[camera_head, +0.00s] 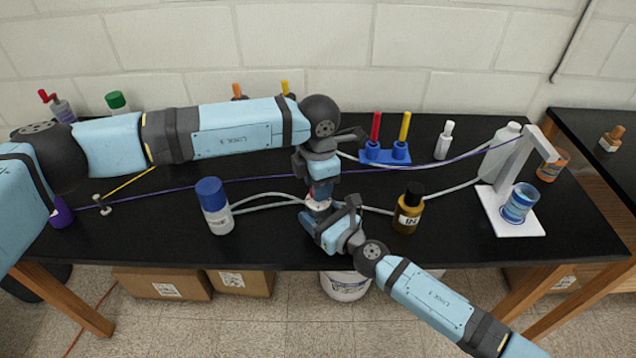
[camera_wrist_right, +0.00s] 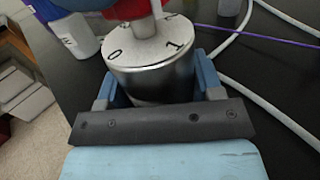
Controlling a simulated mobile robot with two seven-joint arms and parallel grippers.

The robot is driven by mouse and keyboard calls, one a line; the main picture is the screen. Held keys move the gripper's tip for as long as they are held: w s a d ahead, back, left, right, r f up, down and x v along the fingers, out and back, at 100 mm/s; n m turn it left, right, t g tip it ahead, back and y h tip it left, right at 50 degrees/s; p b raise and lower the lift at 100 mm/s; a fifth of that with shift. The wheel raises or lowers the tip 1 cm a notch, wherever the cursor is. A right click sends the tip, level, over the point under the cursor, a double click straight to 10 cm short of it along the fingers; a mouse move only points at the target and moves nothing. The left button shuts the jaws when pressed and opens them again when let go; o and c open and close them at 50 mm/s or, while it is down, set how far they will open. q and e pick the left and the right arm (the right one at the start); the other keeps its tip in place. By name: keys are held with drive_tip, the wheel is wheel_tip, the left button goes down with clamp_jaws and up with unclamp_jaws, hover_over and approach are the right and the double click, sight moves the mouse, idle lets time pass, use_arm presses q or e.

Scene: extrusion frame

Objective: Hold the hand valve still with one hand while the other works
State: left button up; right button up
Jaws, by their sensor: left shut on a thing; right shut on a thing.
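The hand valve (camera_head: 318,204) stands near the middle of the bench's front part, largely hidden by my grippers in the head view. In the right wrist view its silver round body (camera_wrist_right: 155,75) shows a top face marked 0 and 1, with a grey stem and red part above. My right gripper (camera_wrist_right: 155,88) is shut on the body, one blue finger on each side. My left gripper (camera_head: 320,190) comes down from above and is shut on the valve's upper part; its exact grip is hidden.
Pale hoses run from the valve area to a blue-capped white bottle (camera_head: 214,206) and toward an amber bottle (camera_head: 408,212) marked IN. A blue holder (camera_head: 385,155) with red and yellow sticks stands behind. A white stand (camera_head: 510,215) bears a blue-banded cup (camera_head: 518,203) at right.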

use_arm(q)
drive_tip(key=m, duration=0.4)
drive_tip(key=shift+m, duration=0.3)
drive_tip(key=m, duration=0.3)
drive_tip(key=shift+m, duration=0.4)
drive_tip(key=m, duration=0.4)
drive_tip(key=shift+m, duration=1.8)
drive_tip(key=o, duration=0.9)
drive_tip(key=shift+o, duration=0.2)
